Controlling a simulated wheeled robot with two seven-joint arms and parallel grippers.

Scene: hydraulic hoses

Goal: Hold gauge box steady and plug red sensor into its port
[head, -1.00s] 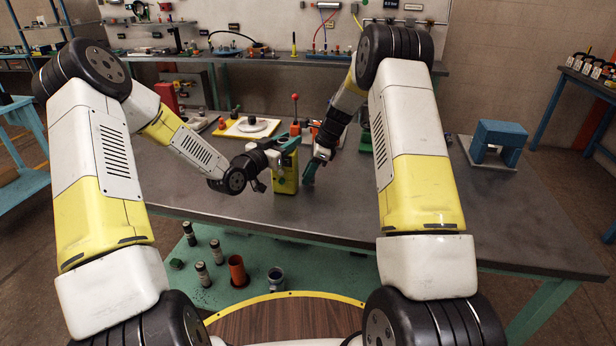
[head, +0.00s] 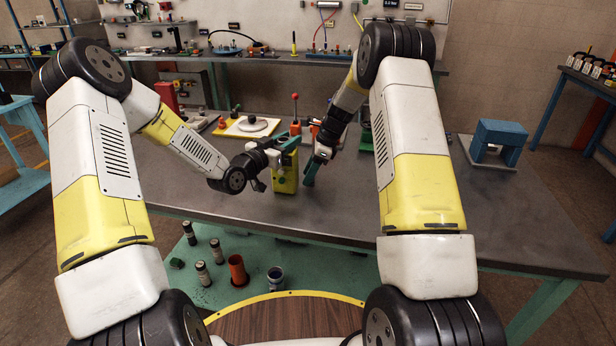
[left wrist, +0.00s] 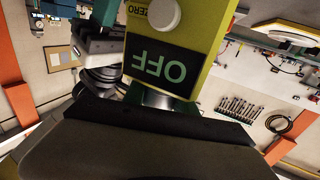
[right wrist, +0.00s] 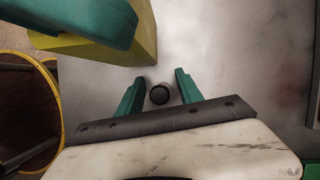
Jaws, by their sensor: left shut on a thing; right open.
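The yellow-green gauge box (head: 284,184) stands on the dark bench. In the left wrist view the box (left wrist: 217,30) shows a dark display reading OFF, upside down, and a pale round ZERO button. My left gripper (head: 286,142) is shut on the gauge box at its upper part. My right gripper (head: 309,174) is open, pointing down just right of the box. In the right wrist view a small dark round thing (right wrist: 159,94) shows between its parted fingers; I cannot tell whether it is part of the sensor. No red sensor or port can be made out.
A white board with a round plate (head: 252,126) and a red-knobbed lever (head: 295,98) stand behind the box. A blue block stand (head: 497,143) is at the bench's right. The front right of the bench is clear. Several bottles stand on the green shelf below.

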